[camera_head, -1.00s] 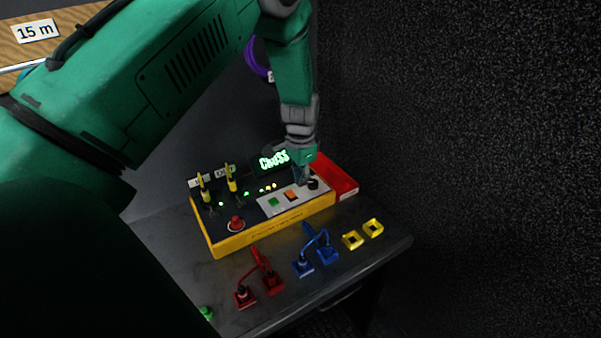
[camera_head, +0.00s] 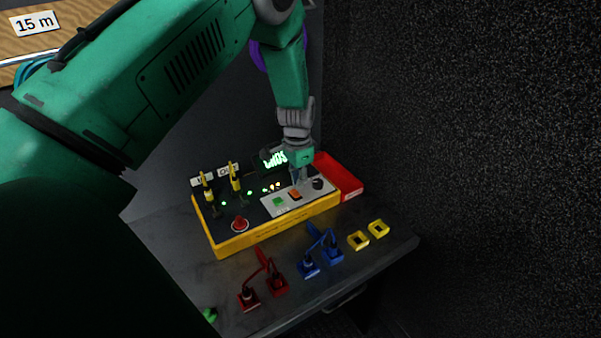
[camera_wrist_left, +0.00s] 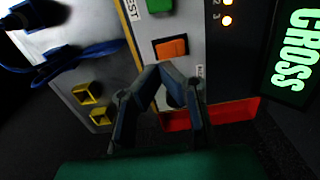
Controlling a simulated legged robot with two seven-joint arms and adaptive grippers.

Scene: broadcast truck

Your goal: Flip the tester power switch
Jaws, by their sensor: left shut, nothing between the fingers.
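The tester (camera_head: 275,225) is a yellow-sided box with a dark top on a dark bench. Its pale panel holds a green button (camera_head: 279,201), an orange rocker switch (camera_head: 295,194) and a black knob (camera_head: 317,184). I cannot read which is labelled power. My left gripper (camera_head: 298,180) points down over the panel, shut and empty, just behind the orange switch. In the left wrist view, its fingertips (camera_wrist_left: 163,73) are close to the orange switch (camera_wrist_left: 172,48); contact is unclear. The lit display (camera_wrist_left: 295,50) reads CROSS there. My right gripper is out of view.
A red tray (camera_head: 340,175) sits behind the tester's right end. Red connectors (camera_head: 263,285), blue connectors (camera_head: 322,250) and yellow sockets (camera_head: 368,236) lie along the bench front. Yellow-and-black plugs (camera_head: 235,180) stand up from the tester's left side. A dark wall closes the right.

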